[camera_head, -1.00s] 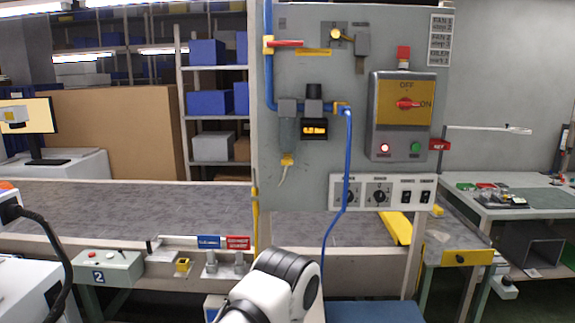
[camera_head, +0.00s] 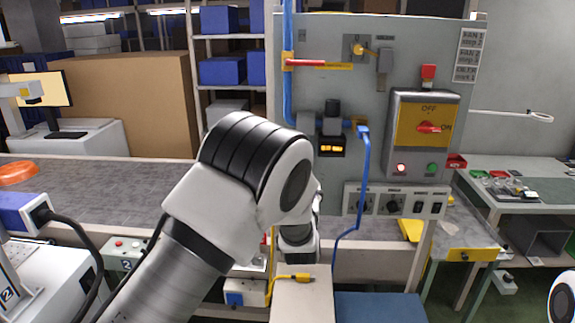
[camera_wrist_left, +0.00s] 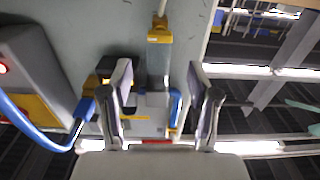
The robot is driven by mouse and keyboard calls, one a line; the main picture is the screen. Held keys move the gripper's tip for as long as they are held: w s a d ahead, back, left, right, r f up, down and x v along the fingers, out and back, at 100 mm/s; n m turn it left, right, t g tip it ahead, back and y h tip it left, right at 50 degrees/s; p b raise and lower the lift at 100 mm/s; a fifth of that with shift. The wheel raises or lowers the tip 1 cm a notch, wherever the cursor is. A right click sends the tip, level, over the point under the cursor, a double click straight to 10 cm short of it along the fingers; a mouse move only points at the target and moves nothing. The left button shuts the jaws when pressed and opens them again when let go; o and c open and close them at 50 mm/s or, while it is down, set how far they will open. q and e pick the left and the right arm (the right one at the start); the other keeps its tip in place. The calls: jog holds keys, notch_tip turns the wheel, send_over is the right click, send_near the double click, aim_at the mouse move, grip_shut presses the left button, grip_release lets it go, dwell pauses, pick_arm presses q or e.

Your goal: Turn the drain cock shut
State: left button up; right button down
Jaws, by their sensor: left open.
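The drain cock (camera_wrist_left: 160,30) is the yellow fitting at the end of the grey filter bowl (camera_wrist_left: 159,60), with a pale tube running from it. It shows at the top middle of the left wrist view, which looks turned over. My left gripper (camera_wrist_left: 159,70) is open, its two fingers apart on either side of the bowl's line. The cock appears beyond the fingertips, and nothing is clearly held. In the head view my left arm covers the cock and bowl, and the gripper is hidden behind it. My right gripper is not in view.
The grey panel (camera_head: 400,60) carries a red-handled valve (camera_head: 305,63), a black regulator (camera_head: 331,125), a blue hose (camera_head: 361,170) and a switch box (camera_head: 425,135). The blue hose also runs close to the fingers in the wrist view (camera_wrist_left: 45,143). A conveyor (camera_head: 100,176) lies to the left.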

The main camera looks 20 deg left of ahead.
pick_arm(q)
jog(key=p+x, duration=0.3)
jog(key=x, duration=0.4)
jog(key=shift+f, duration=0.3)
jog(key=shift+w, duration=0.15)
grip_shut()
